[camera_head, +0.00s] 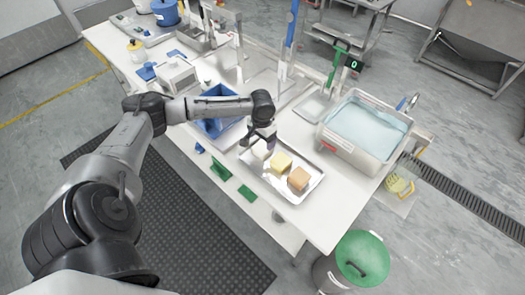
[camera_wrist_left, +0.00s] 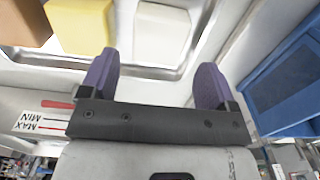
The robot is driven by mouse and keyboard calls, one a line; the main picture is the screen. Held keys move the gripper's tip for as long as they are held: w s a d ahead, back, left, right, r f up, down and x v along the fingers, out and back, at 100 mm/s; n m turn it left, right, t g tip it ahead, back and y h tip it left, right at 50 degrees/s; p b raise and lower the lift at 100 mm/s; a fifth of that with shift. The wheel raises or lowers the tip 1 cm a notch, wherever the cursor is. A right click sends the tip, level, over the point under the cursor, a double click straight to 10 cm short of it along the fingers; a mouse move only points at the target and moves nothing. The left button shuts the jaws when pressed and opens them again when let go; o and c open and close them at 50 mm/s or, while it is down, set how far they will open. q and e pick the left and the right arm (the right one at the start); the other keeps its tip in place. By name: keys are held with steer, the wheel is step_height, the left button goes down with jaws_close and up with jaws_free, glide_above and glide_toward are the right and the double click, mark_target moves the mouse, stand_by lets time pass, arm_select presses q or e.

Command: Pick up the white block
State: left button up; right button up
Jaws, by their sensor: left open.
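The white block (camera_head: 261,150) sits at the left end of a metal tray (camera_head: 266,177), in a row with a yellow block (camera_head: 281,163) and a brown block (camera_head: 298,180). My left gripper (camera_head: 268,141) is above that end of the tray, close to the white block and partly covering it. In the left wrist view the white block (camera_wrist_left: 162,32) lies beyond the purple fingertips (camera_wrist_left: 155,78), which are spread with nothing between them. The yellow block (camera_wrist_left: 82,25) and brown block (camera_wrist_left: 22,22) are to its left. My right gripper is not in view.
A blue bin (camera_head: 217,127) stands left of the tray and a clear water basin (camera_head: 362,130) to its right. Several green and blue pieces (camera_head: 221,168) lie along the front edge. A green-lidded bin (camera_head: 361,258) stands on the floor.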

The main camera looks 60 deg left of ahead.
mark_target(262, 147)
arm_select(q)
steer(key=shift+w+f+b, duration=0.1)
steer(key=shift+f+b, duration=0.6)
steer(key=shift+f, duration=2.2)
steer(key=c, duration=0.8)
